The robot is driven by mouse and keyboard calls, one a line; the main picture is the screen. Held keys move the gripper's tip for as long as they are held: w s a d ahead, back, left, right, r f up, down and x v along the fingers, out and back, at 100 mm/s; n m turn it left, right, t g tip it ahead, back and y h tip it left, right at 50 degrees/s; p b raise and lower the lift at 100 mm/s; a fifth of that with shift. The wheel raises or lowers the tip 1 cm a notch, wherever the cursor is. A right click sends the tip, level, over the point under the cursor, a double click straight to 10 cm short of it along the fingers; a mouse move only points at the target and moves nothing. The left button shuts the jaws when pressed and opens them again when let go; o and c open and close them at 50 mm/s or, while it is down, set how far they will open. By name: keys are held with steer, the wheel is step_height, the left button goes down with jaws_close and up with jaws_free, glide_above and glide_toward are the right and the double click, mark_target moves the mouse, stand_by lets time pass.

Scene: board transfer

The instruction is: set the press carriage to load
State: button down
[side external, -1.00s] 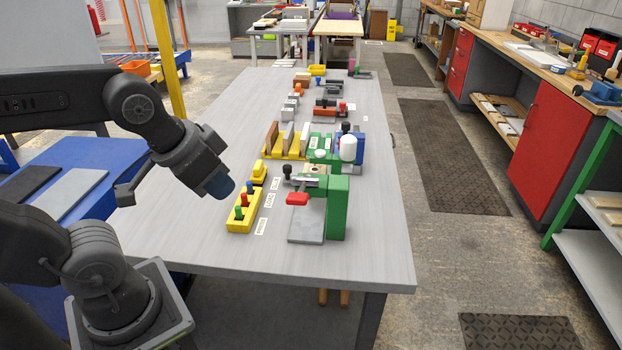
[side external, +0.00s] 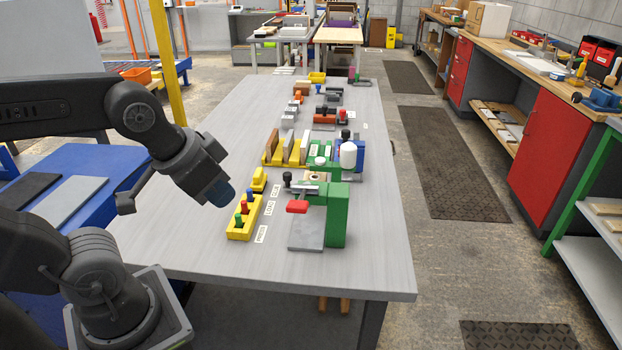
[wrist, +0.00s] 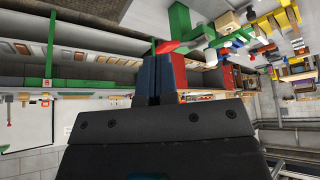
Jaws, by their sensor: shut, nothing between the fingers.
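The press is a green upright (side external: 336,215) with a red handle (side external: 297,207) and a grey base plate (side external: 306,234), right of the table's middle. A block with a dark hole (side external: 315,177) and a black knob (side external: 287,176) sit at its far side; I take these to be the carriage. White labels lie left of it: PRESS (side external: 261,234) nearest, LOAD (side external: 270,208), then a third label (side external: 277,189). My gripper (side external: 220,192) hangs left of the press, apart from it. In the wrist view its fingers (wrist: 160,75) are together and empty. The red handle also shows there (wrist: 168,47).
A yellow holder (side external: 243,222) with green, red and blue pegs stands between my gripper and the press. A yellow rack (side external: 285,163) with upright boards and a white cylinder (side external: 348,154) stand beyond. The table's (side external: 200,245) near left part is clear.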

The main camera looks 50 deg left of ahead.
steer(key=c, duration=1.8)
jaws_free()
steer(key=shift+o, duration=0.7)
steer(key=shift+w+a+r, duration=0.1)
steer(key=shift+w, duration=0.1)
steer(key=o, duration=0.6)
steer(key=shift+g, duration=0.4)
steer(key=w+a, duration=0.1)
steer(key=w, duration=0.2)
steer(key=w+a, duration=0.2)
steer(key=w, duration=0.2)
steer(key=w+a+r, duration=0.1)
steer(key=w+a, duration=0.1)
steer(key=w, duration=0.1)
steer(key=shift+w, duration=0.25)
steer(key=shift+o, duration=1.2)
steer(key=w+a+f, duration=0.1)
steer(key=w+a, duration=0.4)
steer(key=w, duration=0.1)
steer(key=shift+f, duration=0.25)
glide_above(287, 173)
steer(key=s, duration=0.6)
step_height(287, 173, down, 12)
steer(key=x, duration=1.3)
steer(key=shift+w+d+f, duration=0.1)
steer(key=shift+w+f, duration=0.05)
steer(key=shift+f, duration=0.15)
steer(key=shift+c, duration=0.3)
jaws_close()
